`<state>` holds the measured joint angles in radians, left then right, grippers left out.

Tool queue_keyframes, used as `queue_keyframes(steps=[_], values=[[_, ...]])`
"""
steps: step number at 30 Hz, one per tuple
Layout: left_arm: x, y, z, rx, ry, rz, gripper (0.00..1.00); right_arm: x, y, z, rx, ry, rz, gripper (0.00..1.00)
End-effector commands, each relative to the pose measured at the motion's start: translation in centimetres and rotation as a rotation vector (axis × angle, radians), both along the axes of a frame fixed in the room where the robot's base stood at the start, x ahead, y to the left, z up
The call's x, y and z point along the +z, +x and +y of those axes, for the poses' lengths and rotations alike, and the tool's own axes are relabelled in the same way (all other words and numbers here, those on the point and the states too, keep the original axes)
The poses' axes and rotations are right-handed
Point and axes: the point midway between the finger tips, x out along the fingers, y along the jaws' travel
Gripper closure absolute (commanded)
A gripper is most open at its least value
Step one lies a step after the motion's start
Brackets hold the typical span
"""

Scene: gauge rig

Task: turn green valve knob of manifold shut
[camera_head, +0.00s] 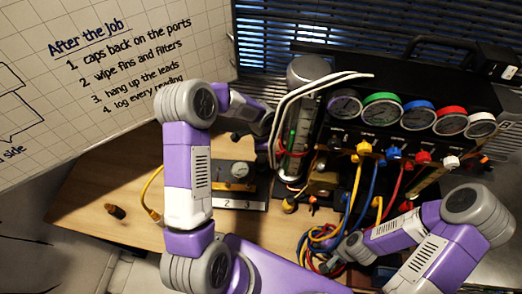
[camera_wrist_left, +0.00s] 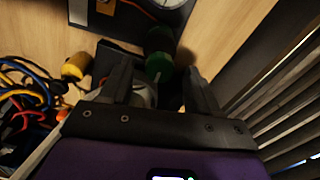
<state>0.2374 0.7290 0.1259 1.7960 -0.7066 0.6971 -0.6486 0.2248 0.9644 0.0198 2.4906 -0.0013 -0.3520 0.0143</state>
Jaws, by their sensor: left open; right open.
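A dark green knob (camera_wrist_left: 159,66) shows in the left wrist view, with a second dark green part just above it. My left gripper (camera_wrist_left: 156,72) is open, its two dark fingers on either side of the lower green knob. I cannot tell whether they touch it. The manifold (camera_head: 400,135) stands at the right with several gauges, one green-rimmed, and yellow, blue, red and white knobs. My right gripper (camera_head: 340,257) is open beside the coiled hoses.
Yellow, blue and red hoses (camera_head: 372,195) hang from the manifold to the tabletop. A small gauge block (camera_head: 237,174) stands behind a plate marked 2 3 (camera_head: 236,203). An orange-brown plug (camera_head: 115,211) lies on the bare left tabletop. A whiteboard (camera_head: 100,100) stands behind it.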

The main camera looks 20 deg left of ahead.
Motion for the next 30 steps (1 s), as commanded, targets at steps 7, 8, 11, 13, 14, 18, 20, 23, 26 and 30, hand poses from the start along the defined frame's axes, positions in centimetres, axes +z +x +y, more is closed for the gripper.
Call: queue_keyframes(steps=[7, 8, 11, 13, 14, 18, 20, 23, 26, 30], values=[[4.2, 0.1, 0.0, -0.001, 0.001, -0.005, 0.39, 0.0, 0.0, 0.0, 0.0, 0.0, 0.0, 0.57], [4.7, 0.1, 0.0, -0.001, 0.001, -0.005, 0.39, 0.0, 0.0, 0.0, 0.0, 0.0, 0.0, 0.57], [6.0, 0.1, 0.0, -0.001, 0.002, -0.005, 0.39, -0.1, 0.0, 0.0, 0.0, 0.0, 0.0, 0.57], [6.5, 0.0, 0.0, -0.001, 0.001, -0.003, 0.39, -0.1, 0.0, 0.0, 0.0, 0.0, 0.0, 0.57], [6.7, 0.0, 0.0, -0.001, 0.001, -0.002, 0.39, -0.1, 0.0, 0.0, 0.0, 0.0, 0.0, 0.57], [7.0, 0.0, 0.0, -0.002, 0.0, -0.002, 0.39, -0.1, 0.0, 0.0, 0.0, 0.0, 0.0, 0.57], [7.0, 0.0, 0.0, -0.002, 0.0, -0.001, 0.39, -0.1, 0.0, 0.0, 0.0, 0.0, 0.0, 0.57], [7.0, 0.0, 0.0, -0.002, 0.0, -0.001, 0.39, -0.1, 0.0, 0.0, 0.0, 0.0, 0.0, 0.57], [7.0, 0.0, 0.0, -0.002, 0.0, -0.001, 0.39, -0.1, 0.0, 0.0, 0.0, 0.0, 0.0, 0.57], [7.0, 0.0, 0.0, -0.002, 0.0, -0.001, 0.39, -0.1, 0.0, 0.0, 0.0, 0.0, 0.0, 0.57]])
